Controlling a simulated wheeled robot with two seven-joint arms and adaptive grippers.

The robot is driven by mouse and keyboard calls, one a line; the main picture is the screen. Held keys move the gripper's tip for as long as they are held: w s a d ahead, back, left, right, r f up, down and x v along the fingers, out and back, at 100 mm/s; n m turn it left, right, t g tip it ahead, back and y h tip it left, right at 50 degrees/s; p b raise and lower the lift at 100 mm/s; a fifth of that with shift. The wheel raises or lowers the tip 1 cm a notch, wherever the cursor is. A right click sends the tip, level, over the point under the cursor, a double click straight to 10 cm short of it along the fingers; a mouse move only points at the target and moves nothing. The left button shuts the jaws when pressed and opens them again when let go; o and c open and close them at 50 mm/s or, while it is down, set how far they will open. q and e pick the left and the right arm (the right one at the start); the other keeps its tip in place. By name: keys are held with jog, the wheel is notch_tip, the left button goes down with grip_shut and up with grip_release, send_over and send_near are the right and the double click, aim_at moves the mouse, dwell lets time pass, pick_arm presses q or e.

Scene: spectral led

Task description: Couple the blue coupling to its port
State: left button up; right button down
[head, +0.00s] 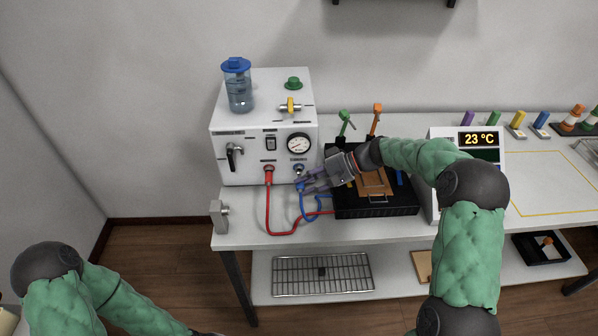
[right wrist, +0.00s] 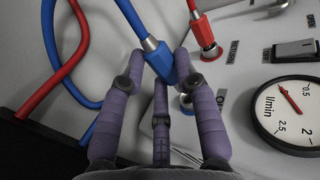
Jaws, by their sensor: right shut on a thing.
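The blue coupling (right wrist: 162,63) has a blue body with a metal collar and sits on the end of a blue hose. My right gripper (head: 306,184) is shut on it in front of the white machine; its purple fingers (right wrist: 162,75) surround the coupling in the right wrist view. The coupling also shows in the head view (head: 300,187). The blue-ringed port (right wrist: 186,103) is just beyond the coupling's end, partly hidden by a finger; in the head view the port (head: 298,169) is just above the coupling. I cannot tell whether they touch. My left gripper is out of view.
A red coupling (head: 268,171) is seated in the port left of the blue one. The gauge (head: 298,144) and switch (head: 271,143) are above. A black tray (head: 376,210) stands right of the machine. Red and blue hoses loop over the table front.

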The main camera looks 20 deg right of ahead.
dwell(0.4)
jog(key=shift+w, duration=0.1)
jog(key=shift+w+d+p, duration=0.15)
jog(key=shift+w+p, duration=0.05)
jog(key=shift+w, duration=0.3)
jog(key=shift+w+d+p, duration=0.15)
jog(key=shift+w+p, duration=0.05)
jog(key=shift+w, duration=0.3)
jog(key=shift+w+d, duration=0.15)
jog(key=shift+w, duration=0.2)
jog(key=c, duration=0.9)
grip_release()
jog(key=shift+r, duration=0.1)
jog(key=shift+o, duration=0.2)
jog(key=shift+w+r, duration=0.1)
